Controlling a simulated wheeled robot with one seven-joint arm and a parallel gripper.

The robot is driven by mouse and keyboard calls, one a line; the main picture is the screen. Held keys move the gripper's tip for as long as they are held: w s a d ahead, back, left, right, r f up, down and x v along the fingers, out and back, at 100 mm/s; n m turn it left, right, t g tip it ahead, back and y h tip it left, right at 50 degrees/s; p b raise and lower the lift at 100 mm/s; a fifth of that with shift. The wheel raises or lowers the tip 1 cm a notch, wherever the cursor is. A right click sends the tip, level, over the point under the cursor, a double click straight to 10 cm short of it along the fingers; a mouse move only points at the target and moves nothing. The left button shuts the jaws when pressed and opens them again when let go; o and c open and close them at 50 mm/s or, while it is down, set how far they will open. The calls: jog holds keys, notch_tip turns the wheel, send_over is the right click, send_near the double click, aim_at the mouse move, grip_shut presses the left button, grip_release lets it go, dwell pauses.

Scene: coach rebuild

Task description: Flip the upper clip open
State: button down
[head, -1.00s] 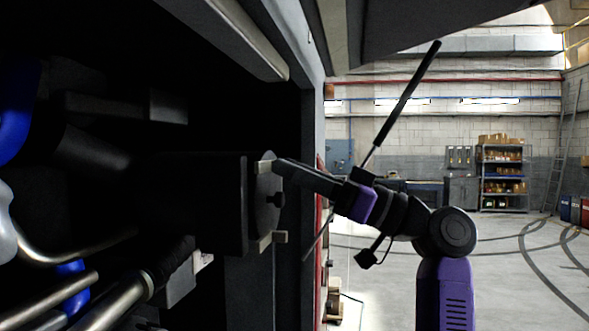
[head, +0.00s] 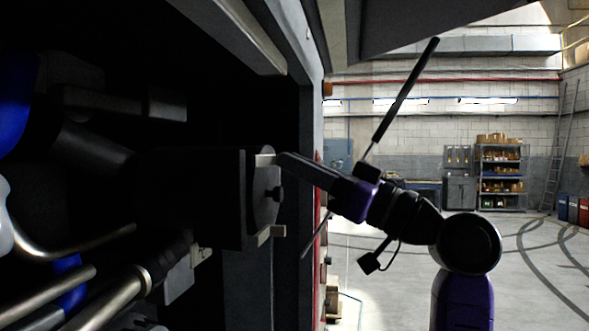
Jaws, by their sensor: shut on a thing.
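The upper clip (head: 265,160) is a small pale tab at the top edge of a round dark cover (head: 265,196), on the end of a dark boxy housing (head: 195,200). A similar lower clip (head: 278,231) sits at the cover's bottom edge. A dark knob (head: 275,194) stands out from the cover's middle. My gripper (head: 283,159) comes from the right, its fingertips at the upper clip. It is shut on the clip; the fingers and shadow hide the exact contact, and I cannot tell how far the clip is turned.
The housing sits in a dark bay with metal pipes (head: 104,302) and blue parts (head: 14,103) at left. The bay's frame edge (head: 313,120) stands just behind my gripper, and a panel (head: 440,22) overhangs above. Open workshop floor (head: 400,300) lies to the right.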

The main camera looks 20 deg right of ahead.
jog(key=s+a+m+g+h+b, duration=0.1)
jog(key=s+a+m+h, duration=0.2)
jog(key=m+h, duration=0.5)
jog(key=s+a+m+h+b, duration=0.2)
jog(key=m+h, duration=0.7)
jog(key=h, duration=1.3)
jog(key=shift+s+a+f+g+h, duration=0.15)
jog(key=shift+s+a+g+h, duration=0.25)
jog(key=shift+s+a, duration=0.35)
jog(key=shift+s+d, duration=0.1)
jog(key=c, duration=1.5)
grip_release()
